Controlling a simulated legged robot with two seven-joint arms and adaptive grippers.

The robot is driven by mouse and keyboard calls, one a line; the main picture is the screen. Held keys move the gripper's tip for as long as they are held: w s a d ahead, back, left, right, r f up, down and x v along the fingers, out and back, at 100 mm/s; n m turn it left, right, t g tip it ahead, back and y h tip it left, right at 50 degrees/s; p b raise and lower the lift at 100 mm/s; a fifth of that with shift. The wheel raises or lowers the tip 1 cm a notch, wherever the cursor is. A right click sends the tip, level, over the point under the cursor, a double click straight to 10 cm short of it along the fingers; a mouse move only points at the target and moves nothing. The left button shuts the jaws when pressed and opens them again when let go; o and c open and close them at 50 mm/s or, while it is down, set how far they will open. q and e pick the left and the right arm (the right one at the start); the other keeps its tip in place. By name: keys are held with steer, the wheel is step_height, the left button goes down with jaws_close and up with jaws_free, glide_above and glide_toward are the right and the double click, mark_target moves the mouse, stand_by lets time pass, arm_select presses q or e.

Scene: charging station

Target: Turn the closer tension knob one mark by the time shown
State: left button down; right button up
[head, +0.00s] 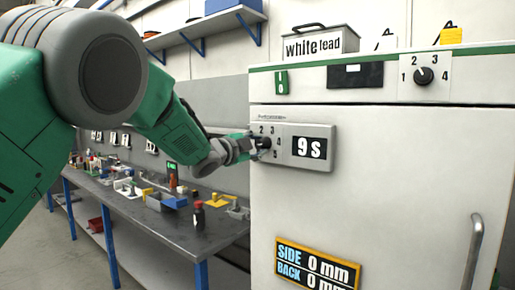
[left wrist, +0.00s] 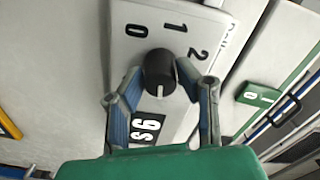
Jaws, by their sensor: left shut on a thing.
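The tension knob (head: 265,142) is small and black, on a light grey panel (head: 318,132) on the white cabinet's front. Numbers sit around the knob, with 2, 3 and 5 showing in the head view. The panel's display (head: 308,147) reads 9 s. My left gripper (head: 252,146) reaches the knob from the left. In the left wrist view its two fingers (left wrist: 161,88) are closed on both sides of the knob (left wrist: 159,68). There 0, 1 and 2 show, and the knob's white line points away from them, towards my palm. My right gripper is out of view.
Another black knob (head: 424,75), marked 1 to 4, sits at the cabinet's upper right. A metal handle (head: 473,255) stands out at lower right. A sign (head: 317,264) reads SIDE 0 mm, BACK 0 mm. A cluttered workbench (head: 170,225) stands left of the cabinet.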

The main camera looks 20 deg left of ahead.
arm_select(q)
steer(key=shift+d+r, duration=0.15)
steer(key=c, duration=1.2)
jaws_free()
steer(key=shift+d, duration=0.1)
steer(key=shift+s+a, duration=0.2)
steer(key=shift+s, duration=0.15)
steer(key=v, duration=1.1)
